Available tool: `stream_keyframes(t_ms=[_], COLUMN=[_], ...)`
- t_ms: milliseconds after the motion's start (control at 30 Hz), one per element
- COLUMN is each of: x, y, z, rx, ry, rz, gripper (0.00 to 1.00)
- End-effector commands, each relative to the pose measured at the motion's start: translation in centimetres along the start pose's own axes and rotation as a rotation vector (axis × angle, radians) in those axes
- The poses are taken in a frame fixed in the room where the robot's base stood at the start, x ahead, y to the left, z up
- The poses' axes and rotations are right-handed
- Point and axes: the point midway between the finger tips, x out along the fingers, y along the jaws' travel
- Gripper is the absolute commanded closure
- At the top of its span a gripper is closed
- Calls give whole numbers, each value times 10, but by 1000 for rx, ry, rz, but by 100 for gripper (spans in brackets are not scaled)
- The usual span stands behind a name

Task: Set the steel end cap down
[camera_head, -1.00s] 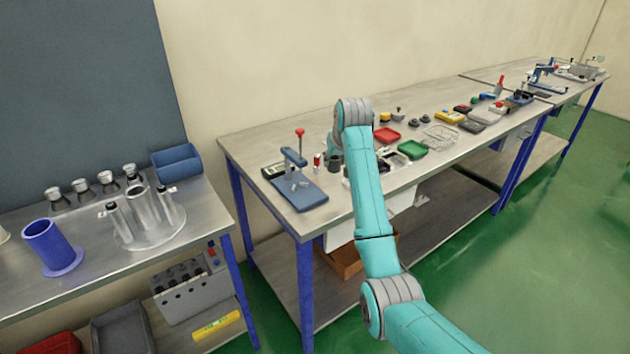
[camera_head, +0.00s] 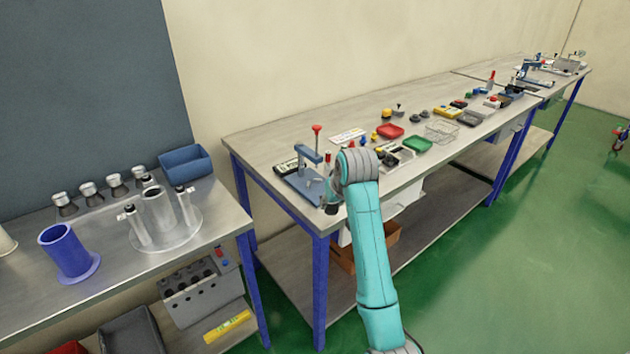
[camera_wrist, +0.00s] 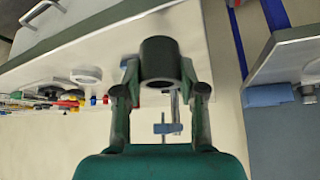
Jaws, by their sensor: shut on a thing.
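The steel end cap (camera_wrist: 160,58) is a dark grey, round, hollow piece between the two fingers of my gripper (camera_wrist: 160,88) in the wrist view. The fingers are shut on it from both sides. In the head view it shows as a small dark piece (camera_head: 331,208) below my wrist, near the front left corner of the middle bench (camera_head: 285,135). My wrist hides most of my gripper there. I cannot tell whether the cap touches the bench.
A blue press (camera_head: 300,185) with a red knob stands just left of my wrist. Red (camera_head: 390,131) and green (camera_head: 418,144) trays lie farther right. A gap separates the benches.

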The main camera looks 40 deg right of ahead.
Motion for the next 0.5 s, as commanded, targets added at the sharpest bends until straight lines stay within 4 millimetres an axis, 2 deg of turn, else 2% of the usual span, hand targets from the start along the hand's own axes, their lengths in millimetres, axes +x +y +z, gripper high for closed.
stream_keyframes(t_ms=[33,300,500], x=[6,39,54], y=[0,0,0], z=[-12,-64,-88], rx=[-1,0,0], ry=[1,1,2], rz=[0,0,0], gripper=[100,100,100])
